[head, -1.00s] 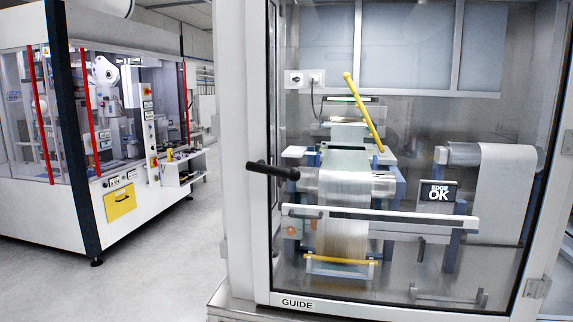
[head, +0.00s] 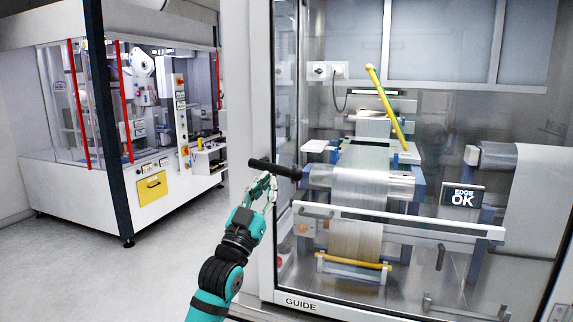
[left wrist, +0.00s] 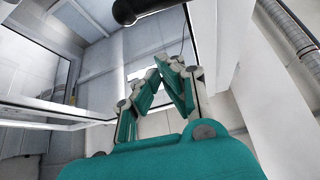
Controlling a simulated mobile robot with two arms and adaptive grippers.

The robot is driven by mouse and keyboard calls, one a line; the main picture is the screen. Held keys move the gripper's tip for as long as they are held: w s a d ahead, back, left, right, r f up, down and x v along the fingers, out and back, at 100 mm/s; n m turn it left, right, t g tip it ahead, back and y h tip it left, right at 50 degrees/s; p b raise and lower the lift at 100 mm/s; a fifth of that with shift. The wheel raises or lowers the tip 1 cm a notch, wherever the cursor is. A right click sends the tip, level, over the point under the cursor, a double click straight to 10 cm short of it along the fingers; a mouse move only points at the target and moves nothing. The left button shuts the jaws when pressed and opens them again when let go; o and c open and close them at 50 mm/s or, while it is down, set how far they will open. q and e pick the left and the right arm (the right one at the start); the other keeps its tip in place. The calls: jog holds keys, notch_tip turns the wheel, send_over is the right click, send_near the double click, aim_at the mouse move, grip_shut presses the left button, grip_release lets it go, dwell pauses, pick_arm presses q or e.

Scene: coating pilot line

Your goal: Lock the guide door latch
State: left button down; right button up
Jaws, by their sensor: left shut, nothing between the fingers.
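The guide door (head: 420,270) is a large glass door in a pale frame, marked GUIDE at its lower left, and it looks closed. Its latch is a black bar handle (head: 274,168) at the door's left edge, lying roughly level and pointing left. My left gripper (head: 264,182) is just below the handle in the head view, shut and empty. In the left wrist view the fingers (left wrist: 166,68) come together, and the black handle end (left wrist: 126,12) is above them at the top edge. I cannot tell whether the fingers touch the handle. My right gripper is not in view.
Behind the glass are rollers with a web (head: 362,190), a yellow bar (head: 384,100) and an EDGE OK display (head: 462,197). A white machine with red posts (head: 125,100) stands at the left. Grey floor (head: 90,270) is clear between.

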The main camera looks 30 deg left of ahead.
pick_arm(q)
jog(key=s+r+p+x, duration=0.1)
jog(key=p+x, duration=0.4)
jog(key=x, duration=0.4)
jog(key=w+f+p, duration=0.1)
jog(key=f, duration=0.1)
jog(key=w+a+f, duration=0.1)
jog(key=shift+w+a+f+p, duration=0.1)
jog(key=shift+w+f+p, duration=0.05)
jog(key=shift+f+p, duration=0.2)
